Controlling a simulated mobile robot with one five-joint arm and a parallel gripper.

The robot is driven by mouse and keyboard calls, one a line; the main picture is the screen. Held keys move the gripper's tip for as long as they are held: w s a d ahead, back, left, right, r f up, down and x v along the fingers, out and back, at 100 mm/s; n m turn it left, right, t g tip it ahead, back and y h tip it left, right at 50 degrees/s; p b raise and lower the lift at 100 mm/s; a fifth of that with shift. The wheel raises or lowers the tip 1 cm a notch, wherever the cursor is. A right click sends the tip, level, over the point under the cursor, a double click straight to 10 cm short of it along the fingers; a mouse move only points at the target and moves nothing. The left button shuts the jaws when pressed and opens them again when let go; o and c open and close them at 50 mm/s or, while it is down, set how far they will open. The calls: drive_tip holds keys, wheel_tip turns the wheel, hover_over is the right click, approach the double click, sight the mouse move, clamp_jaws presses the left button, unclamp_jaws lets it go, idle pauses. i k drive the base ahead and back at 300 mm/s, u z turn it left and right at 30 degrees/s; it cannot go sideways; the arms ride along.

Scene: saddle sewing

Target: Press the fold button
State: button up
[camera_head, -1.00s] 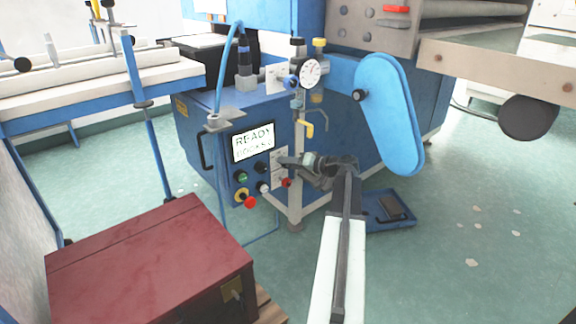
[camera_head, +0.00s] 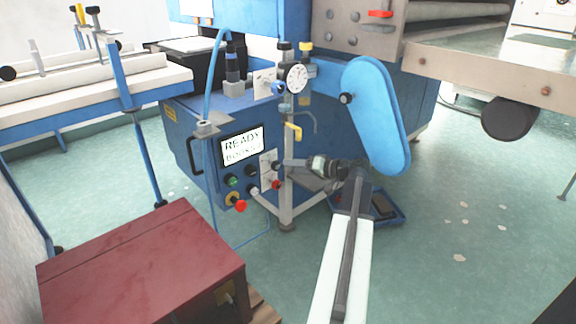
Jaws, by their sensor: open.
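A control panel (camera_head: 222,165) is on the front of the blue machine. Its lit screen (camera_head: 242,146) reads READY above a smaller line of text. Below the screen are a green button (camera_head: 233,181), a black button (camera_head: 251,171), a white button (camera_head: 253,190), a red knob on a yellow ring (camera_head: 239,206) and a small red button (camera_head: 276,185). I cannot tell which is the fold button; the labels are too small. My gripper (camera_head: 287,164) is open and empty, just right of the panel and pointing left toward it. Its fingertips overlap the machine's post in the picture.
A silver post (camera_head: 287,208) with a pressure gauge (camera_head: 297,78) and yellow lever (camera_head: 294,131) stands by my gripper. A dark red box (camera_head: 140,262) is at the front left. Open floor is at the right.

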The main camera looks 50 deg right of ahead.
sight(233, 181)
drive_tip(key=k, duration=1)
